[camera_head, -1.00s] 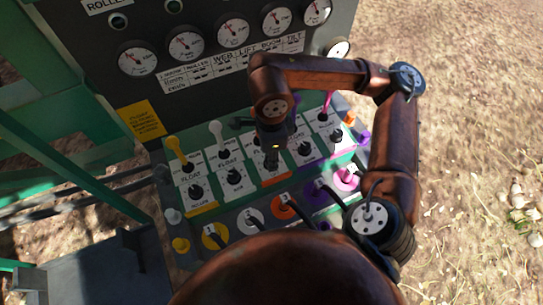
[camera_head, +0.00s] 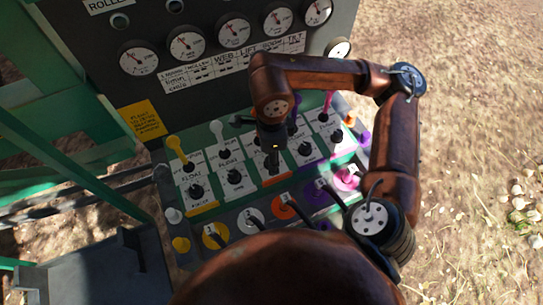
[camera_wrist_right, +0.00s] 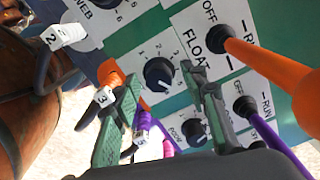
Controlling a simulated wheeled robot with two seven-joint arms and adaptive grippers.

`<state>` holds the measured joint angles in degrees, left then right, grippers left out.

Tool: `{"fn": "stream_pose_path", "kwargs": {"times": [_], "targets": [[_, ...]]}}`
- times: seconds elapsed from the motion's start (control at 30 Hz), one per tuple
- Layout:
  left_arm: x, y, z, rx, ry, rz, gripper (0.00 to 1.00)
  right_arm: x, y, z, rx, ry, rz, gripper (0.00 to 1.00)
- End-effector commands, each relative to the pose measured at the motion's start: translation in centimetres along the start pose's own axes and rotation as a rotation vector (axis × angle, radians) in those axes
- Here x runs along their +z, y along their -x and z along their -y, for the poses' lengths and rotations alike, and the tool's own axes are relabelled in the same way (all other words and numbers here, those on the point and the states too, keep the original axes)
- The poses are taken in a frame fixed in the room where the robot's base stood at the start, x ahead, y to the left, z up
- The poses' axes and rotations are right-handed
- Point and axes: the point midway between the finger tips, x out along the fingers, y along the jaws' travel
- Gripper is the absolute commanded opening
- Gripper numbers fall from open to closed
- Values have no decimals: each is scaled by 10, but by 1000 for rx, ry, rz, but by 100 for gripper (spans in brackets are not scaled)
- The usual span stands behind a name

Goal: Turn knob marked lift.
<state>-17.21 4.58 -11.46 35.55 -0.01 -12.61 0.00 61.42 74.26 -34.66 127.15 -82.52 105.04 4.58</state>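A black knob (camera_wrist_right: 158,75) with a numbered dial sits on a white plate beside an orange strip in the right wrist view. I take it for the lift knob; its own label is not readable. My right gripper (camera_wrist_right: 162,73) is open, with one finger on each side of this knob. I cannot tell whether the fingers touch it. My left gripper is not in view.
An orange lever (camera_wrist_right: 275,72) and a purple lever (camera_wrist_right: 280,150) stand close to the right finger. Neighbouring knobs (camera_head: 234,176) (camera_head: 305,148) lie on both sides. Cable plugs (camera_head: 284,207) line the panel's lower edge. Gauges (camera_head: 234,34) are on the dark board above.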

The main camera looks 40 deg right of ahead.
Motion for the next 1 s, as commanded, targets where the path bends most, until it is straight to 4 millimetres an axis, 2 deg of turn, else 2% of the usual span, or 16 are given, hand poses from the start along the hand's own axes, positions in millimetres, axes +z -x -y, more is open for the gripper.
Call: {"fn": "stream_pose_path", "kwargs": {"times": [0.2,0.33,0.7,0.83,1.0], "targets": [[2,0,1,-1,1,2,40,0,1,0,1,1,0,40],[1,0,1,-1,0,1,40,1,12,0,-1,0,2,40],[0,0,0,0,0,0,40,1,86,1,-2,0,3,40],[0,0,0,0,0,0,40,0,106,1,-2,0,1,40],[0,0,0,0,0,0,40,0,118,0,-1,0,0,40]]}}
